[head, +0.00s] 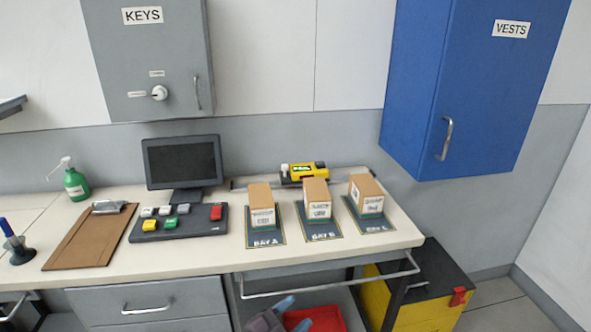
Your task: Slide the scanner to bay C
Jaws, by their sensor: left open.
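The scanner (304,174) is a yellow and black device on a rail (240,184) along the back of the counter. It sits behind the bay B box, level with bay B or slightly left of it. The bay C mat (378,228) lies at the right with a cardboard box (366,192) on it; its label is hard to read. My left gripper (299,311) shows at the bottom edge with blue fingertips apart. It is open and empty, low in front of the counter, well away from the scanner. My right gripper is not in view.
Boxes stand on the bay A mat (265,240) and bay B mat (323,231), in front of the rail. A button panel (180,224), monitor (182,162) and clipboard (90,237) are further left. A handrail (330,285) runs along the counter front. A blue cabinet (470,80) hangs at upper right.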

